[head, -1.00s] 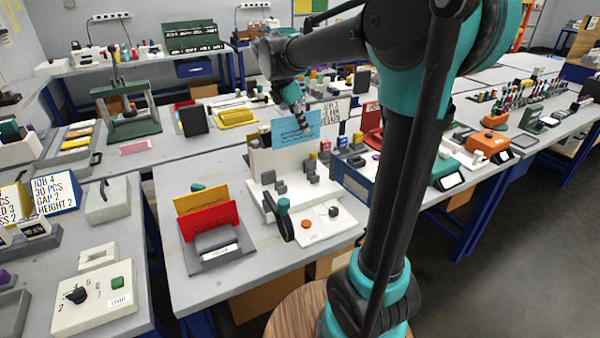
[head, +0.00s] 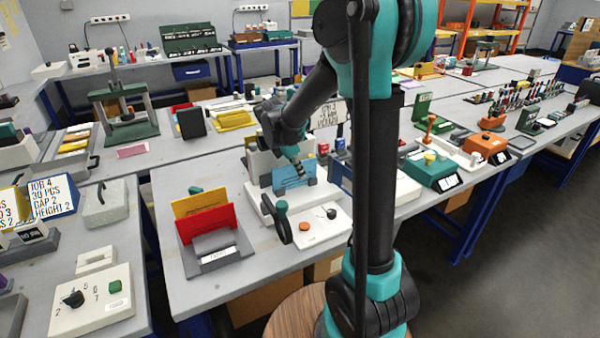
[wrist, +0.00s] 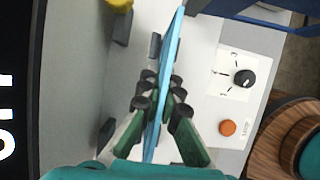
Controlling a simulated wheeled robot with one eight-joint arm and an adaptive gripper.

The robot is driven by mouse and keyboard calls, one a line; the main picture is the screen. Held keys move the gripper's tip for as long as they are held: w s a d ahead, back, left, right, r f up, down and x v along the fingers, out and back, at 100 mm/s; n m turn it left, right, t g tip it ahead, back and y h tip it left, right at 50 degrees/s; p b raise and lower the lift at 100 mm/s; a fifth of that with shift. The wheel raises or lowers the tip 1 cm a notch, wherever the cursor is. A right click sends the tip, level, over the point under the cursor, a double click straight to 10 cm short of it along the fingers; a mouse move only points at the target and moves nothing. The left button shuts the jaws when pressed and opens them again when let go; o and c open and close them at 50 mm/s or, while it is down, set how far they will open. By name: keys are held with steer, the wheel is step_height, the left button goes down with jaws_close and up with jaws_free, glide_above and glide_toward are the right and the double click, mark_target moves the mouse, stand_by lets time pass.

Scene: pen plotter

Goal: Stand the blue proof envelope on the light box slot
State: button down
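The blue proof envelope (head: 288,177) is upright, its lower edge down among small grey blocks on the white light box (head: 262,203). My gripper (head: 295,160) holds it from above. In the wrist view the envelope (wrist: 167,75) shows nearly edge-on between the green fingers of my gripper (wrist: 160,105), with dark pads against both faces. I cannot tell whether its lower edge is fully seated in the slot; the grey blocks hide it.
A grey rack (head: 215,257) with a red envelope (head: 208,224) and a yellow envelope (head: 200,202) stands left of the light box. A white panel with a black knob (wrist: 245,77) and orange button (wrist: 227,127) lies in front. A blue upright piece (head: 340,174) stands close on the right.

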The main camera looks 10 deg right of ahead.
steer(key=shift+f, duration=0.15)
steer(key=c, duration=2.2)
jaws_free()
steer(key=shift+f, duration=0.1)
steer(key=o, duration=0.5)
steer(key=v, duration=1.2)
